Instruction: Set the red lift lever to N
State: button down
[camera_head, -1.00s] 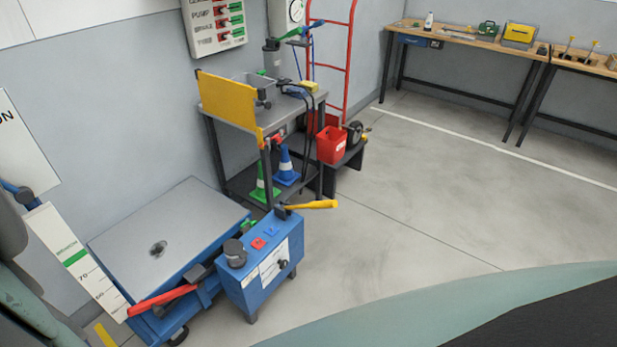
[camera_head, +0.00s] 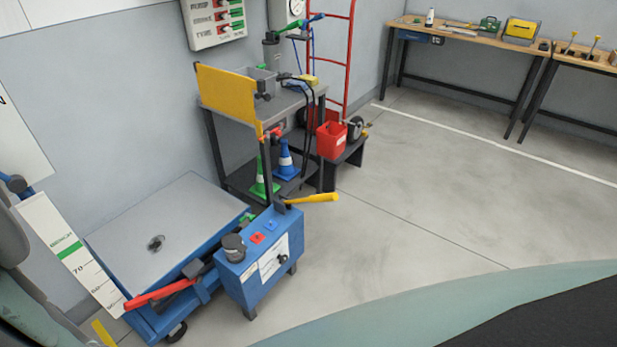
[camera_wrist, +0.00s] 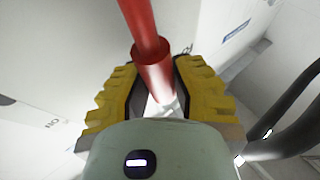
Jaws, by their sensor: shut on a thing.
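In the wrist view a red lever (camera_wrist: 148,45), a bar with a wider red sleeve, runs down from the top between the yellow-padded fingers of my gripper (camera_wrist: 160,92). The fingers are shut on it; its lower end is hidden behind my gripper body. My gripper is not visible in the head view. There, a red-handled lever (camera_head: 150,298) lies along the front of a blue lift cart (camera_head: 205,287), with no gripper on it. I cannot tell whether both views show the same lever.
A blue box (camera_head: 265,275) with a yellow-handled lever (camera_head: 318,198) stands beside the cart. Behind it are a grey bench (camera_head: 290,103), a red bucket (camera_head: 331,140) and a wall panel of levers (camera_head: 213,17). The floor (camera_head: 440,190) to the right is clear.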

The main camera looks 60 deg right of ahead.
jog(key=shift+d+r+m+t+h, duration=0.1)
jog(key=shift+d+m+t+h, duration=0.2)
jog(key=shift+d, duration=0.05)
jog(key=c, duration=1)
grip_release()
jog(key=shift+w, duration=0.15)
jog(key=shift+s, duration=0.2)
jog(key=shift+s+d+f, duration=0.1)
jog(key=shift+s+f, duration=0.15)
jog(key=v, duration=1.1)
jog(key=shift+d, duration=0.15)
